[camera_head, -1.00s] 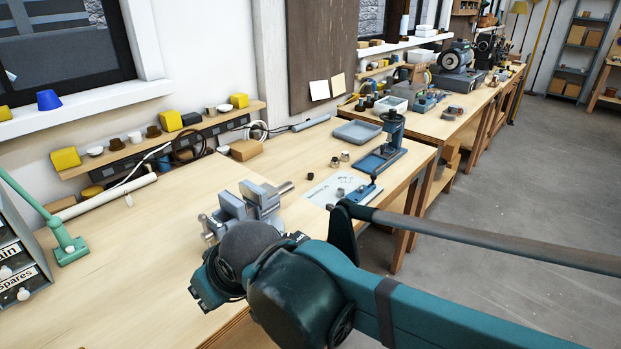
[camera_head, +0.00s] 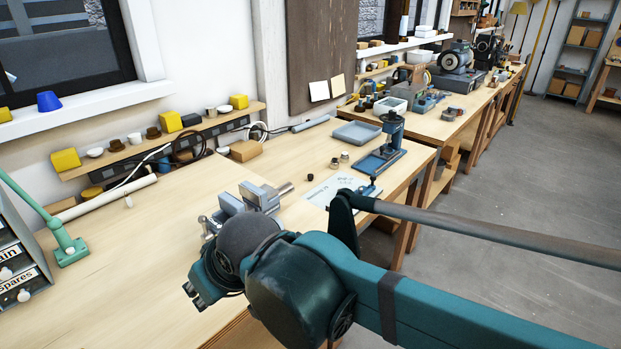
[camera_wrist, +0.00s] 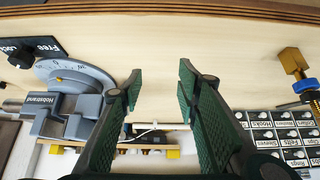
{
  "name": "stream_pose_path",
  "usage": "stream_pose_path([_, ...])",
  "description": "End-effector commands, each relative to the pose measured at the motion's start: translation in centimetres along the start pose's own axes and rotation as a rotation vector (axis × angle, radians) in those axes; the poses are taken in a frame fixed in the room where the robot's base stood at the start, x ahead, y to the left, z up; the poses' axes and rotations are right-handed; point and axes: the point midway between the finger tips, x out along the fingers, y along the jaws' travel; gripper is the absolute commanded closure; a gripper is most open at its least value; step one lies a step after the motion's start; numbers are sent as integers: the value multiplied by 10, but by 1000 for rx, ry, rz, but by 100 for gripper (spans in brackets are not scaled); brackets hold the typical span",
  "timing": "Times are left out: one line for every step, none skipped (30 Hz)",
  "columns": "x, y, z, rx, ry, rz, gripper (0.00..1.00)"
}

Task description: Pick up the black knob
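A small black knob-like piece (camera_head: 335,163) stands on the bench near the printed sheet in the head view. A second small piece (camera_head: 344,157), dark with a paler lower part, stands close to it. At this size I cannot be sure which is the black knob. Neither shows clearly in the wrist view. My gripper (camera_wrist: 160,72) is open, with bare wood between its two green fingers. In the head view my gripper (camera_head: 203,285) is at the near bench edge, well away from both pieces, its fingertips hard to make out.
A grey vise (camera_head: 255,197) stands between my gripper and the small pieces; it also shows in the wrist view (camera_wrist: 75,100). A blue press (camera_head: 388,145) and grey tray (camera_head: 356,132) stand beyond. A green lamp stand (camera_head: 67,245) is left. The bench's left middle is clear.

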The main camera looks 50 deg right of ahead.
Motion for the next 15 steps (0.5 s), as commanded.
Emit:
stream_pose_path([-8, 0, -5, 0, 0, 0, 67])
stream_pose_path([-9, 0, -6, 0, 0, 0, 67])
stream_pose_path([-11, 0, -8, 0, 0, 0, 67])
stream_pose_path([-13, 0, -9, 0, 0, 0, 67])
stream_pose_path([-16, 0, -11, 0, 0, 0, 67])
stream_pose_path([-19, 0, -14, 0, 0, 0, 67])
stream_pose_path([-22, 0, -16, 0, 0, 0, 67])
stream_pose_path([-25, 0, -17, 0, 0, 0, 67])
stream_pose_path([-28, 0, -20, 1, -1, 1, 67])
stream_pose_path([-28, 2, -23, 8, -3, 3, 67])
stream_pose_path([-28, 3, -24, 13, -5, 4, 67])
stream_pose_path([-28, 4, -27, 19, -8, 6, 67])
stream_pose_path([-29, 5, -30, 23, -10, 8, 67])
stream_pose_path([-29, 7, -32, 28, -12, 9, 67])
stream_pose_path([-30, 8, -35, 35, -15, 11, 67])
